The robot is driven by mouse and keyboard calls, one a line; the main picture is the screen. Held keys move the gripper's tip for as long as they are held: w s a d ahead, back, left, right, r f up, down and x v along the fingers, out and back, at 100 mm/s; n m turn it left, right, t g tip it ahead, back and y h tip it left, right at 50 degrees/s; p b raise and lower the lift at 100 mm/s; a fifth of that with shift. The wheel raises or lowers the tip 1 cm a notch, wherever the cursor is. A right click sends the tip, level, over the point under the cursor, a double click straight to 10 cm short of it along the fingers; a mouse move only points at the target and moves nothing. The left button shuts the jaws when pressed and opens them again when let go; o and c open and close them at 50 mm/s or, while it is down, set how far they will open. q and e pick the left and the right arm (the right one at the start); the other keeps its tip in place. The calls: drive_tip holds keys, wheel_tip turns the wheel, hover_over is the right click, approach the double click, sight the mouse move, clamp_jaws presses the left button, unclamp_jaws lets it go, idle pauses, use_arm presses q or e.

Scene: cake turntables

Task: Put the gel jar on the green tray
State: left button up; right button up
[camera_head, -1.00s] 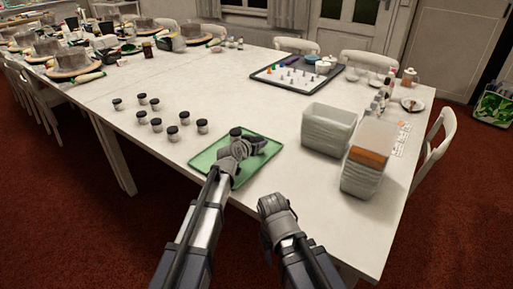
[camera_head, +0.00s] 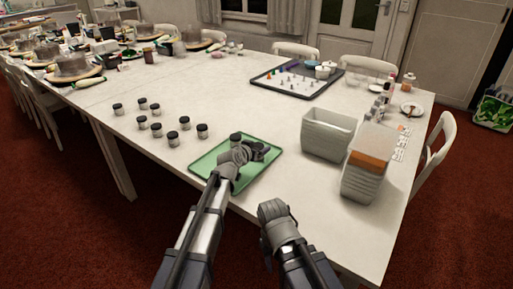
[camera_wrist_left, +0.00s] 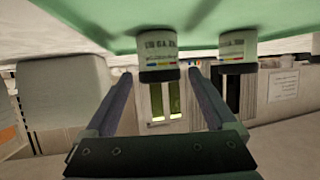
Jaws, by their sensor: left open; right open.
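The green tray (camera_head: 205,172) lies on the white table near its front edge; it also fills the top of the left wrist view (camera_wrist_left: 200,15), which looks upside down. Two small labelled jars with dark lids stand upright on it. One jar (camera_wrist_left: 158,52) is just beyond and between the open fingers of my left gripper (camera_wrist_left: 160,82); the other jar (camera_wrist_left: 237,50) is beside it. In the head view one jar (camera_head: 235,139) shows at the tray's back; the other is largely hidden by my left gripper (camera_head: 257,150). My right gripper (camera_head: 272,208) is empty at the front edge.
Several similar dark-lidded jars (camera_head: 172,138) stand left of the tray. An empty ribbed bin (camera_head: 325,142) and a bin with orange contents (camera_head: 364,180) stand to the right. A dark-rimmed tray (camera_head: 262,84) with small pieces lies farther back. The table's middle is clear.

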use_arm(q)
drive_tip(key=p+v, duration=0.4)
drive_tip(key=v, duration=0.8)
drive_tip(key=shift+r, duration=0.2)
